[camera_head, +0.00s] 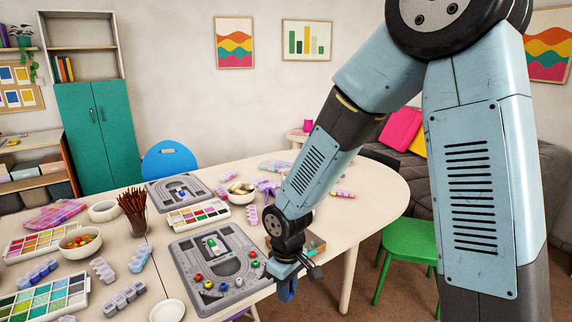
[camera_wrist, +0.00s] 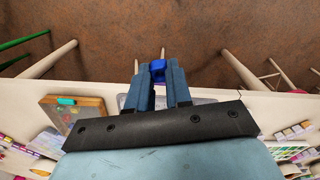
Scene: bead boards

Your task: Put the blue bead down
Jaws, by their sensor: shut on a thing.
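My gripper (camera_wrist: 158,75) is shut on the blue bead (camera_wrist: 158,66), which shows between the fingertips in the wrist view. There the bead appears against the brown floor, past the table edge. In the head view my gripper (camera_head: 288,290) points down at the table's near edge, right of the nearer grey bead board (camera_head: 180,262); the bead cannot be made out there.
A wooden tray (camera_wrist: 97,103) with a teal piece lies beside my gripper. Another grey board (camera_head: 157,197), bead cases (camera_head: 215,205), a white dish (camera_head: 168,311) and a cup of brown sticks (camera_head: 137,230) crowd the table. A green chair (camera_head: 410,240) stands right.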

